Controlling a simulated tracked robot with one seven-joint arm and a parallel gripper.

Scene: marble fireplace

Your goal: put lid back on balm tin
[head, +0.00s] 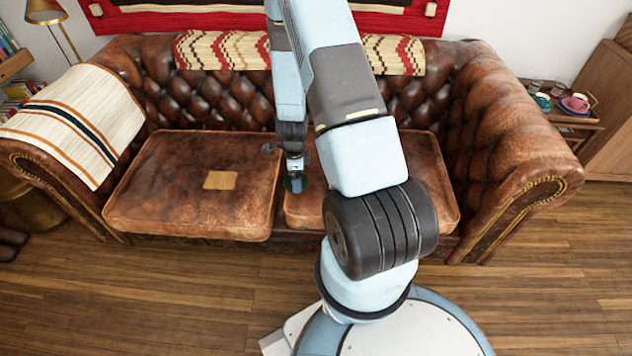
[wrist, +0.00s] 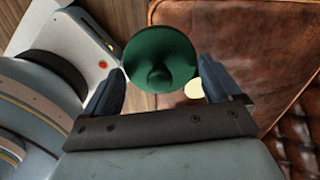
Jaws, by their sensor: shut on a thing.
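My gripper (head: 295,174) is low over the right seat cushion of the sofa, near its left edge. In the wrist view my gripper (wrist: 161,75) is shut on a round dark green lid (wrist: 160,50) with a knob in its middle. A pale cream disc, which looks like the open balm tin (wrist: 194,88), shows beyond the lid, beside the right-hand finger. The lid and finger hide part of it. I cannot tell the gap between lid and tin.
The brown leather sofa has a left cushion (head: 190,185) with a tan patch (head: 220,180) and a right cushion (head: 430,180). A striped throw (head: 75,125) covers the left arm. A side table (head: 565,118) with cups stands at the right.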

